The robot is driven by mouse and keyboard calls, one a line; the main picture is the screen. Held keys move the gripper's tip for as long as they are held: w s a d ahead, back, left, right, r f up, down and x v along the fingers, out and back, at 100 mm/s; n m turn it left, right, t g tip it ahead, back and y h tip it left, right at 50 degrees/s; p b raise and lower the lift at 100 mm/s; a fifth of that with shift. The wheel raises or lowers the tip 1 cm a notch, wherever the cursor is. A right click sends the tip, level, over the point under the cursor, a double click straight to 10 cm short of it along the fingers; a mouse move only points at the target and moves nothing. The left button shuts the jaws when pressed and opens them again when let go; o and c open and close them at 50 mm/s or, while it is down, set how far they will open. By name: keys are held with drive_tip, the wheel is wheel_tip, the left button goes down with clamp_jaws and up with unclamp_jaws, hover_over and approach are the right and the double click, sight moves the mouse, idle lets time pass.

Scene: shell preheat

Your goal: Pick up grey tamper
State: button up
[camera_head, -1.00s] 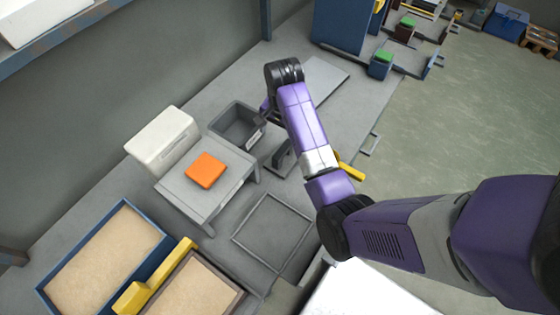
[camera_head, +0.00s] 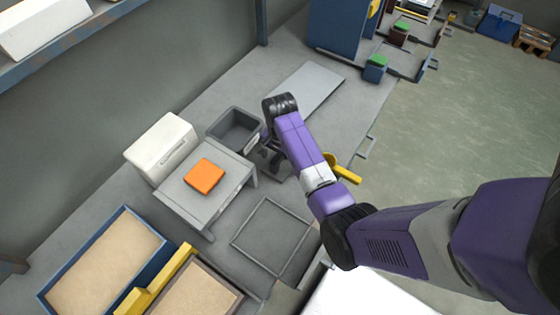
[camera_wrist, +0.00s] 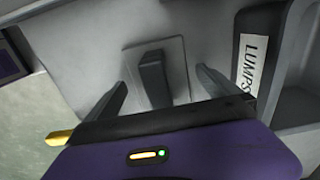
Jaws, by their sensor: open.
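The grey tamper (camera_wrist: 153,75) shows in the wrist view as a dark upright handle on a flat, lighter square plate. My gripper (camera_wrist: 161,82) is open, with one finger to each side of the handle in this view and visible gaps between. I cannot tell how far down the fingers reach beside it. In the head view, the tamper (camera_head: 274,174) is mostly hidden behind my wrist and fingers, on the grey bench right of the bin.
A dark bin (camera_head: 222,133) with a LUMPS label (camera_wrist: 250,62) stands close beside the tamper. A grey stand (camera_head: 190,195) holds an orange block (camera_head: 204,177). A white box (camera_head: 160,148) is behind it. A grey square frame (camera_head: 245,252) lies in front.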

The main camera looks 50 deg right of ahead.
drive_tip(key=shift+c, duration=0.2)
drive_tip(key=c, duration=1.9)
drive_tip(key=shift+o, duration=0.2)
drive_tip(key=shift+r, duration=0.15)
